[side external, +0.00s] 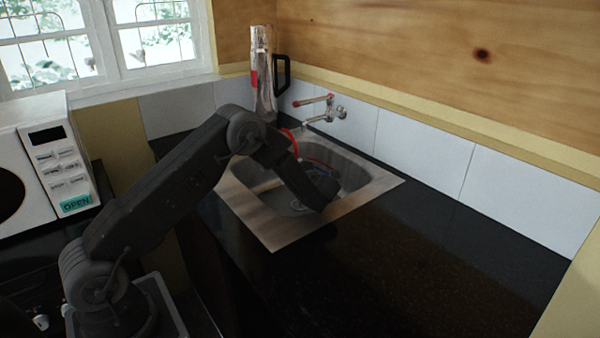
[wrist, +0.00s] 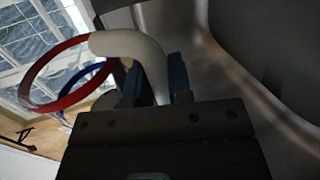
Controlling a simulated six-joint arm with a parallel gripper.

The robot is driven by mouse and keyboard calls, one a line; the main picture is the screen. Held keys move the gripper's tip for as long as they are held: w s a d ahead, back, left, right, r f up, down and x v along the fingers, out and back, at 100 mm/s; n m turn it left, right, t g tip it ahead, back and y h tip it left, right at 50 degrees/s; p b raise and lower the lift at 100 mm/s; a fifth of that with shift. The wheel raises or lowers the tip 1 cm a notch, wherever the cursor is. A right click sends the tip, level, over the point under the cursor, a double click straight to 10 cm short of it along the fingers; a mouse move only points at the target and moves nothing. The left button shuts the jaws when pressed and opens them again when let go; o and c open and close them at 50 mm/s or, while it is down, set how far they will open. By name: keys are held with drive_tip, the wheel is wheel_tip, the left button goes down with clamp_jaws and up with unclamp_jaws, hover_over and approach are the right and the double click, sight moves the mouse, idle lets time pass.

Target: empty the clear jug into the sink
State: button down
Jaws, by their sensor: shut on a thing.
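The clear jug shows in the wrist view mainly as a pale curved handle (wrist: 145,50), a red ring (wrist: 40,105) and a blue ring behind it; the window is visible through the red ring. My gripper (wrist: 156,85) is shut on the handle, one dark finger on each side. In the side view, my gripper (side external: 318,196) is over the sink (side external: 262,228). Parts of the jug (side external: 324,183), with red and blue edges, show behind my wrist, above or inside the basin. My arm hides much of it, so its exact tilt and any contents cannot be told.
A tap (side external: 320,110) reaches from the tiled wall over the back of the sink. A tall shiny container (side external: 263,75) with a black handle stands behind the sink, near the corner. A microwave (side external: 60,150) is at the left. The dark counter (side external: 420,260) to the right is clear.

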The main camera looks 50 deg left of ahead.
drive_tip(key=shift+s+m, duration=0.1)
drive_tip(key=shift+m, duration=0.3)
idle(0.3)
drive_tip(key=shift+w+r+n+t, duration=0.3)
drive_tip(key=shift+r+n+t, duration=0.1)
drive_tip(key=shift+n, duration=0.4)
drive_tip(key=shift+s+f+n, duration=0.25)
drive_tip(key=shift+f+n, duration=0.15)
drive_tip(key=r+n+t, duration=0.1)
drive_tip(key=w+n, duration=0.1)
drive_tip(key=shift+w+r+n+t, duration=0.15)
drive_tip(key=shift+r+n+t, duration=0.15)
drive_tip(key=shift+r+t, duration=0.1)
drive_tip(key=n, duration=0.1)
drive_tip(key=w+n+t, duration=0.1)
drive_tip(key=shift+w+f+n+y, duration=0.1)
drive_tip(key=shift+f+n+y, duration=0.2)
drive_tip(key=r+n, duration=0.1)
drive_tip(key=r, duration=0.1)
drive_tip(key=s+r+n+t, duration=0.1)
drive_tip(key=n, duration=0.1)
drive_tip(key=shift+s+r+n+y+b, duration=0.2)
drive_tip(key=shift+r+n+y+b, duration=0.1)
drive_tip(key=shift+r+y+b, duration=0.1)
drive_tip(key=shift+s+r+n+t+y, duration=0.25)
drive_tip(key=shift+s+r+n, duration=0.1)
drive_tip(key=shift+r+n, duration=0.4)
drive_tip(key=shift+s+r+n+t+y, duration=0.15)
drive_tip(key=shift+s+r+n+t, duration=0.15)
drive_tip(key=shift+r+n, duration=0.4)
